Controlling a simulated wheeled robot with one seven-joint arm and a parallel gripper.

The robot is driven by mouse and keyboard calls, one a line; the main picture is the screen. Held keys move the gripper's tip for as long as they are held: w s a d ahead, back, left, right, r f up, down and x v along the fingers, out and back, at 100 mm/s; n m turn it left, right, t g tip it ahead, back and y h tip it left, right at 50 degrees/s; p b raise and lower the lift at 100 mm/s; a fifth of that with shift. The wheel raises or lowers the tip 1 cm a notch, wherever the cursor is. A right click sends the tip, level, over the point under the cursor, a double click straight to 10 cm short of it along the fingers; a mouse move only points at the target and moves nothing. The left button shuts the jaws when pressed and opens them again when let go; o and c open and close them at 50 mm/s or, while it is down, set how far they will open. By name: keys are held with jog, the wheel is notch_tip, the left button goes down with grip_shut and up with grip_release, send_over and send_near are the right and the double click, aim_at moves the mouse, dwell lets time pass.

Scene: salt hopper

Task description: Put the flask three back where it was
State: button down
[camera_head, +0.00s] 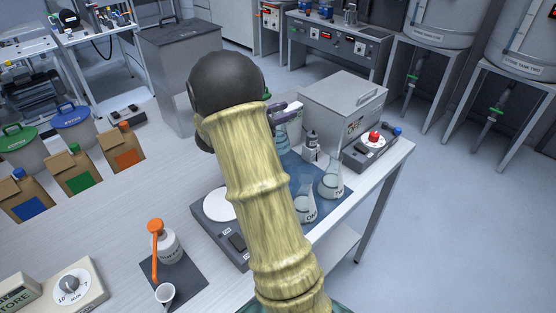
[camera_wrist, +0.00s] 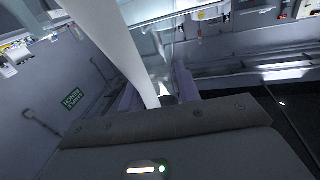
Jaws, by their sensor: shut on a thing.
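My gripper (camera_head: 289,112) is at the far side of my arm, above the back of the blue mat (camera_head: 311,166). It is shut on a glass flask (camera_head: 282,142), partly hidden by my arm; its label is not readable. In the wrist view, the gripper fingers (camera_wrist: 160,97) close around a pale curved piece (camera_wrist: 122,45), seen very near. Two other flasks with clear liquid stand upright on the mat: one marked ON… (camera_head: 306,207) and one marked TW… (camera_head: 332,182). I cannot tell whether the held flask touches the mat.
A grey box (camera_head: 343,100) stands behind the mat, with a small bottle (camera_head: 312,146) and a red-button control box (camera_head: 372,146) beside it. A scale with a white pan (camera_head: 219,205) is left of my arm. An orange-topped bottle (camera_head: 165,245) stands front left.

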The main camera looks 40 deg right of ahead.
aim_at(282, 140)
notch_tip(282, 140, down, 6)
jog(key=shift+r, duration=0.25)
jog(key=shift+f, duration=1.85)
jog(key=shift+f, duration=0.15)
jog(key=c, duration=1)
grip_release()
